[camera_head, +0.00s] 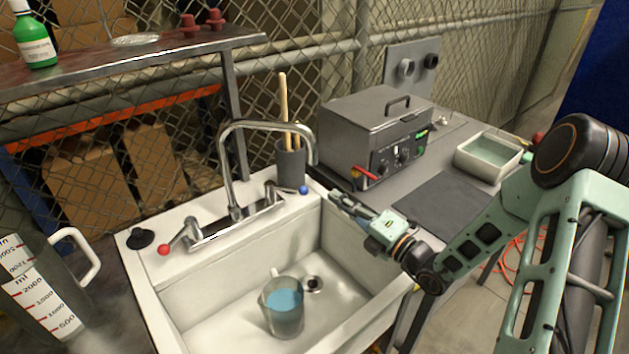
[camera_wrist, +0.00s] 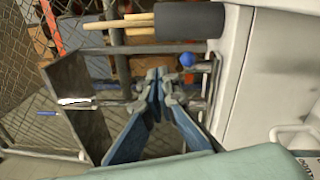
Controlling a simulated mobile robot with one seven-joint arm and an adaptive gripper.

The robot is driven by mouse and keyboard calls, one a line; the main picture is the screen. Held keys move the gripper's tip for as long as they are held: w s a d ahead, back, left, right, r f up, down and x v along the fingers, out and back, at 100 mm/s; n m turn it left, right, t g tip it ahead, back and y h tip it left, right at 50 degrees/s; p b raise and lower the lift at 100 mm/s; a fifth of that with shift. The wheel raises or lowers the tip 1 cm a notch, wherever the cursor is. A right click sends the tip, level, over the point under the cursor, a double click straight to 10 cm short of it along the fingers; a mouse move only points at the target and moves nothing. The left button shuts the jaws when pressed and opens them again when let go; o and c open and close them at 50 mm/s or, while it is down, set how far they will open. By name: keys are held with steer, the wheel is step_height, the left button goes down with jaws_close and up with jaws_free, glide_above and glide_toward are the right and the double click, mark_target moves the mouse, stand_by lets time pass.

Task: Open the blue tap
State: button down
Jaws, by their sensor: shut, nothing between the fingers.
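The blue tap knob (camera_head: 303,190) sits at the end of a metal lever on the right side of the faucet (camera_head: 232,170). The blue knob also shows in the wrist view (camera_wrist: 186,59), above and right of the fingertips. My gripper (camera_head: 336,196) is shut and empty, a little to the right of the blue knob. In the wrist view the fingertips (camera_wrist: 157,78) are together. I cannot see any contact with the knob. The red tap knob (camera_head: 163,249) is at the faucet's left. No stream shows below the spout.
A clear jug (camera_head: 283,306) with blue liquid stands in the sink (camera_head: 215,275). A dark holder with wooden sticks (camera_head: 290,165) stands behind the blue knob. A grey bath machine (camera_head: 365,140) is on the right-hand table. A large measuring jug (camera_head: 40,290) is at left.

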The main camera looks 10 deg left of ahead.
mark_target(304, 191)
steer(key=s+m+h+p, duration=0.3)
steer(key=s+m, duration=0.2)
steer(key=s, duration=0.3)
steer(key=w+d+f+p+x, duration=0.1)
steer(key=x, duration=1.2)
steer(key=shift+w+f+g, duration=0.2)
steer(key=shift+f+g, duration=0.1)
steer(key=shift+f, duration=0.1)
steer(key=shift+w+d, duration=0.1)
steer(key=shift+d, duration=0.05)
steer(key=shift+w+d+r+n+g+y, duration=0.1)
steer(key=shift+w+d+n+g+y, duration=0.2)
steer(key=shift+w+n+g+y, duration=0.3)
steer(key=shift+w+d+n+g+y+p, duration=0.2)
steer(key=shift+w+n+g+y, duration=0.3)
steer(key=shift+w+g, duration=0.4)
steer(key=shift+w+d+n+g+y+p, duration=0.2)
steer(key=shift+w+n+g+y, duration=0.3)
steer(key=shift+w, duration=0.6)
steer(key=shift+s, duration=0.1)
